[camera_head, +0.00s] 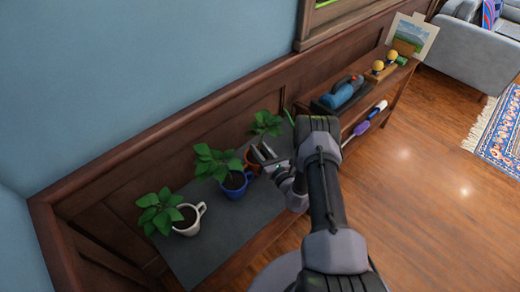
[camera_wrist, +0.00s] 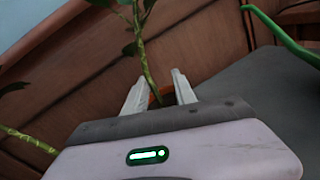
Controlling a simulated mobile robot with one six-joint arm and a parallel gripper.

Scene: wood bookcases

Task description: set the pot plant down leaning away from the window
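Several leafy pot plants stand on the grey shelf top: one in a white mug (camera_head: 188,219), one in a blue pot (camera_head: 235,186) and one in a terracotta pot (camera_head: 250,160). More leaves (camera_head: 267,123) rise just behind my gripper. My gripper (camera_head: 264,151) is beside the terracotta pot, partly covering it. The window (camera_head: 326,4) is at the top edge.
A thin curved green thing (camera_wrist: 281,36) is right of my fingers. The wood wall panelling (camera_head: 170,140) is close behind the plants. A blue tool (camera_head: 343,92) and yellow-topped items (camera_head: 384,62) lie further along the bookcase. Bare grey top (camera_head: 215,240) shows before the pots.

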